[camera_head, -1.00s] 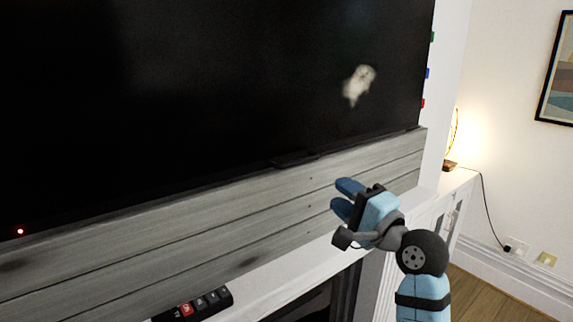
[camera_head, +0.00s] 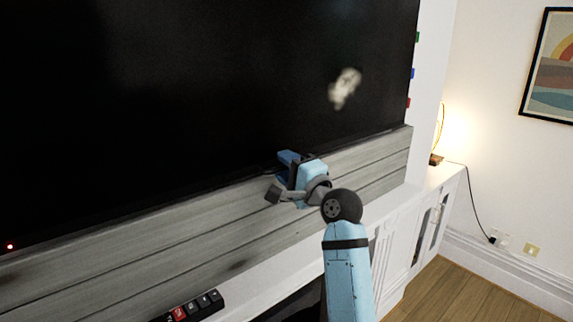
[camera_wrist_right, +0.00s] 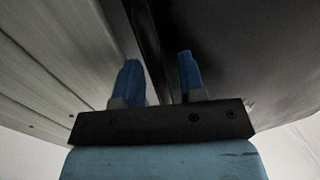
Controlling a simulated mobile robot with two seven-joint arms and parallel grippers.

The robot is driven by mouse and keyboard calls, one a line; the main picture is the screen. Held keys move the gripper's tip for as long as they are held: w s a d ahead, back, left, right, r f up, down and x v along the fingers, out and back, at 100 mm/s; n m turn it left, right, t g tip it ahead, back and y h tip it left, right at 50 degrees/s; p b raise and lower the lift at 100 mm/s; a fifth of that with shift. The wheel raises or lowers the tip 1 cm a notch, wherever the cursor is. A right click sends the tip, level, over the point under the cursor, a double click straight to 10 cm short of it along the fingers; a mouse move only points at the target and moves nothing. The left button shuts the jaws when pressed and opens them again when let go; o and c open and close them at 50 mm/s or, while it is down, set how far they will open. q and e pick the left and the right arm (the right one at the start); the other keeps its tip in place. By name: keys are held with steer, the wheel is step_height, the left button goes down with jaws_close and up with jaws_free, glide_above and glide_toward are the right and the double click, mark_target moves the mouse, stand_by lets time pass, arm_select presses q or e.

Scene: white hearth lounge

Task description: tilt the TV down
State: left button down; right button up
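The large black TV (camera_head: 200,90) hangs on the wall and fills the upper left of the head view. Its lower edge runs just above the grey wood panelling. My right gripper (camera_head: 283,166) is at this lower edge, right of the picture's middle. In the right wrist view, its two blue fingers (camera_wrist_right: 158,78) stand apart, with a dark edge strip (camera_wrist_right: 153,45) rising between and beyond them. I cannot tell whether either finger touches it. The TV's underside (camera_wrist_right: 245,60) is dark on the right of that view. My left gripper is not in view.
Grey wood panelling (camera_head: 370,170) lies below the TV. A white mantel (camera_head: 265,265) carries a dark block with a red button (camera_head: 190,308). A lit lamp (camera_head: 437,145) stands on a white cabinet (camera_head: 450,180) at the right. Open wooden floor (camera_head: 460,290) lies lower right.

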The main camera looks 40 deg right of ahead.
mark_target(277, 164)
jaws_close()
steer(key=shift+w+f+b, duration=0.25)
steer(key=shift+w+b, duration=0.15)
steer(key=shift+b, duration=0.15)
steer(key=shift+w+f+t+b, duration=0.1)
steer(key=shift+w+t+b, duration=0.25)
steer(key=shift+w, duration=0.2)
steer(key=shift+w+a, duration=0.1)
steer(key=shift+w, duration=0.45)
jaws_free()
steer(key=shift+s, duration=0.1)
steer(key=shift+s, duration=0.1)
